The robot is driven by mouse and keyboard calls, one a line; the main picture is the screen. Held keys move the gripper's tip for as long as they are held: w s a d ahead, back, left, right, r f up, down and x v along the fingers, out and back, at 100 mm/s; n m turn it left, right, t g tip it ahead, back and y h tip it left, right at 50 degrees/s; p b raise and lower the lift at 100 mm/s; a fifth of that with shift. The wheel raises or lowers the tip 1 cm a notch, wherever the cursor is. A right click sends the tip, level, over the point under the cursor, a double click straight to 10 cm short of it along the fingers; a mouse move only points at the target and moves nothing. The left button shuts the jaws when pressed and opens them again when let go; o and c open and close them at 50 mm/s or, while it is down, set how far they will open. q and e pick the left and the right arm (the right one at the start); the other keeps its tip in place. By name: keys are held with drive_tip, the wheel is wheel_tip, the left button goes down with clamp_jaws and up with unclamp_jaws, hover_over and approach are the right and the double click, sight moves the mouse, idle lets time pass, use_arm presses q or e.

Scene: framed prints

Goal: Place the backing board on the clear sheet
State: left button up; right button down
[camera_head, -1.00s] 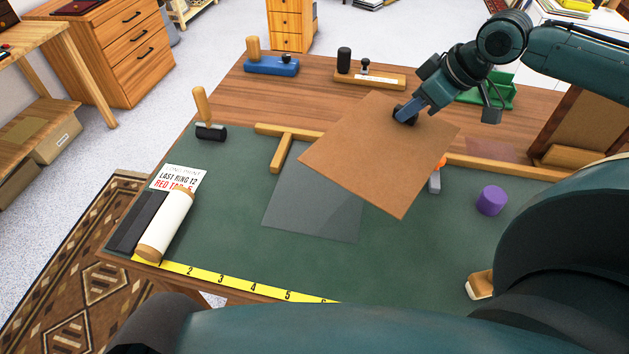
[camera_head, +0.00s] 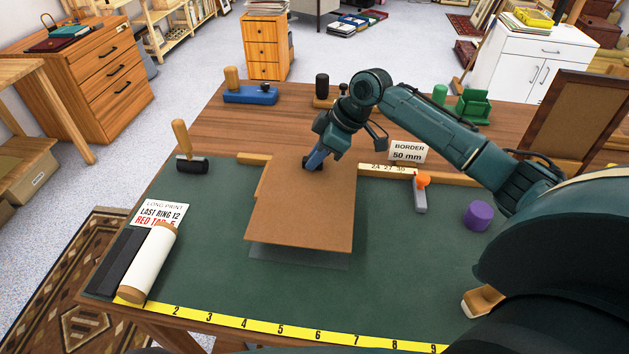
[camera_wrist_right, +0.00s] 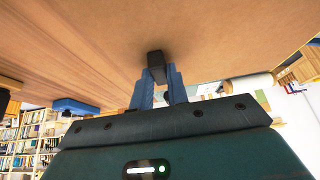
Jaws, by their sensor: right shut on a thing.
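The backing board (camera_head: 303,215) is a flat brown rectangle in the head view. My right gripper (camera_head: 313,163) is shut on a dark piece at the board's far edge; the wrist view shows the blue fingers (camera_wrist_right: 158,80) closed on this black block, with the board (camera_wrist_right: 215,40) filling the top. The board hangs over the clear sheet (camera_head: 300,257), whose near strip shows past the board's near edge. The rest of the sheet is hidden. The board looks slightly above the sheet; I cannot tell the gap. My left gripper is not in view.
A roller (camera_head: 190,155), a paper roll (camera_head: 150,262) and a yellow ruler (camera_head: 280,330) are to the left and front. The mat (camera_head: 400,270) is clear front right.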

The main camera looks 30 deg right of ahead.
sight(323, 167)
drive_tip(key=shift+f, duration=2.7)
drive_tip(key=shift+f, duration=0.1)
drive_tip(key=c, duration=1.4)
unclamp_jaws()
drive_tip(key=shift+o, duration=0.2)
drive_tip(key=v, duration=1.2)
